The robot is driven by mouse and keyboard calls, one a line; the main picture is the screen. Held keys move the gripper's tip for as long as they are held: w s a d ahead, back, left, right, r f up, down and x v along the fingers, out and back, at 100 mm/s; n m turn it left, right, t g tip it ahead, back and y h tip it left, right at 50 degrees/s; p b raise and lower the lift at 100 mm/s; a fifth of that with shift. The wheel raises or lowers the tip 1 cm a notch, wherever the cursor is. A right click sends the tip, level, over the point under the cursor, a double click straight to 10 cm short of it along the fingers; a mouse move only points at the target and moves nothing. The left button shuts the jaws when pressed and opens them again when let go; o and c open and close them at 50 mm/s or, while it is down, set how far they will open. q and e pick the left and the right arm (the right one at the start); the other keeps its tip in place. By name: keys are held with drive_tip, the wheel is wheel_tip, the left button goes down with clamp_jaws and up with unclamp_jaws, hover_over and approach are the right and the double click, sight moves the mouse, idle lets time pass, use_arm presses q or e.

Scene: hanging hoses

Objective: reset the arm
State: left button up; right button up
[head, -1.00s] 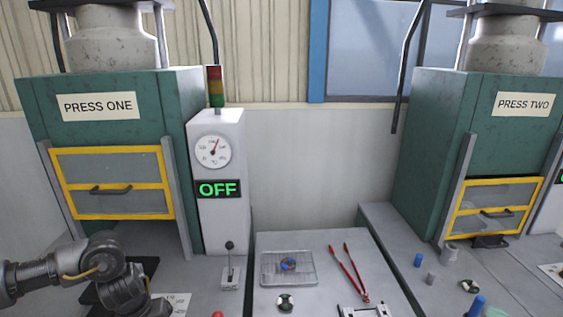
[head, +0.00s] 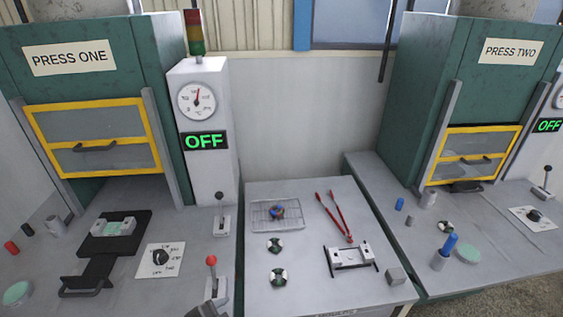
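Neither of my grippers shows clearly in the head view. A small dark grey shape (head: 201,310) is cut off by the bottom edge, and I cannot tell what it is. Press one (head: 95,90) stands at the left with its yellow-framed guard (head: 96,140) raised above the bed. A dark plate with a handle and a metal block (head: 116,229) on it lies below the guard. Press two (head: 445,95) stands at the right, its yellow-framed guard (head: 470,155) lower, close to the bed.
The middle table bears a wire rack (head: 259,216) with a small blue and orange part, red-handled tongs (head: 334,217), two round black-and-white parts (head: 277,277) and a metal fixture (head: 351,257).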

use_arm(q)
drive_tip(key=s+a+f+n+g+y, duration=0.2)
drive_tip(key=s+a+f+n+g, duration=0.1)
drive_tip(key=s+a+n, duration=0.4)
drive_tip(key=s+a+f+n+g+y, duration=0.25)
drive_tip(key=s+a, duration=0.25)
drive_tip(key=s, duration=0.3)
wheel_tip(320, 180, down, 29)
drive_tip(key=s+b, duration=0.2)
drive_tip(key=b, duration=0.1)
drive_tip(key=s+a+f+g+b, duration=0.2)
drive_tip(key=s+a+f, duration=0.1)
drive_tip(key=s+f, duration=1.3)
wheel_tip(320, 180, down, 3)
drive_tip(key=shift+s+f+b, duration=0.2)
drive_tip(key=shift+b, duration=0.15)
